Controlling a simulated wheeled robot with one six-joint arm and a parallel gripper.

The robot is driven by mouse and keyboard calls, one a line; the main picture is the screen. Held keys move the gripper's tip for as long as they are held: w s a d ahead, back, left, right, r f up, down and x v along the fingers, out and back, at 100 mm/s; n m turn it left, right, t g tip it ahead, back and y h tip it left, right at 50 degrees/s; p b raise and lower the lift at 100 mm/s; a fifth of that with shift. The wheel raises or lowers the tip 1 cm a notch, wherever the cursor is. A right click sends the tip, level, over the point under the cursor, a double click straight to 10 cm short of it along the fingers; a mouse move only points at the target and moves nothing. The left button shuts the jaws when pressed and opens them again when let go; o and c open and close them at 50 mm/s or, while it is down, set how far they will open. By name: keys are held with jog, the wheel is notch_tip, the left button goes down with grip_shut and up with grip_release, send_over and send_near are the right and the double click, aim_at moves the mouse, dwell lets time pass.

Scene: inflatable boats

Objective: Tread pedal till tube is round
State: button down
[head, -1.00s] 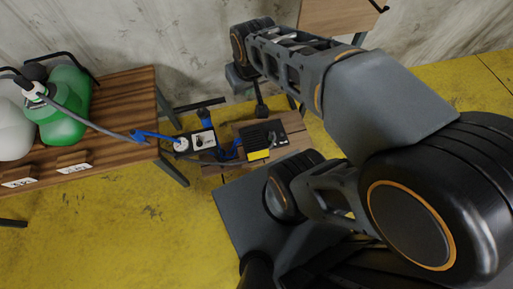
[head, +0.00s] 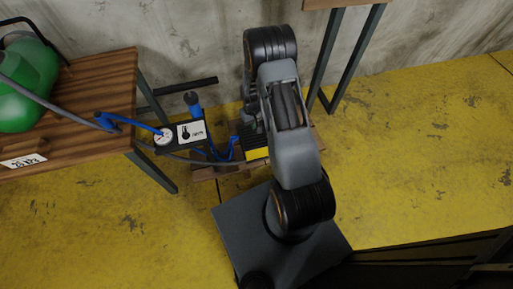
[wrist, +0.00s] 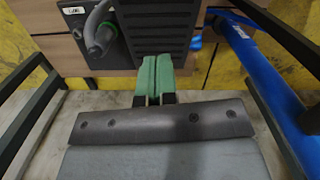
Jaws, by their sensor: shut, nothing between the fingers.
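The pump's black ribbed pedal pad fills the top middle of the wrist view (wrist: 152,22). My gripper (wrist: 153,78) has green fingertips, close together and empty. They overlap the pad's near edge in the wrist view; I cannot tell whether they touch it. The green tube (head: 28,85) lies on the wooden table at left, partly out of frame. It looks bulging, but its full shape is cut off.
A grey hose (head: 50,106) runs from the tube over the table (head: 95,75). A white round gauge (head: 163,137) stands by the table's right edge. A blue cylinder (wrist: 262,70) runs along the right of the wrist view. Yellow floor (head: 400,170) is open at right.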

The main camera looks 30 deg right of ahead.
aim_at(256, 142)
jog(key=shift+s+d+f+b, duration=0.1)
jog(key=shift+s+f+b, duration=0.05)
jog(key=shift+f, duration=0.85)
jog(key=shift+s+d+f+b, duration=0.1)
jog(key=shift+f+b, duration=0.05)
jog(key=shift+f, duration=0.8)
jog(key=shift+f, duration=0.1)
jog(key=shift+s+f+b, duration=0.2)
jog(key=shift+f+b, duration=1)
jog(key=shift+f, duration=0.5)
jog(key=shift+s+f+b, duration=0.15)
jog(key=shift+f+b, duration=1)
jog(key=shift+f, duration=0.5)
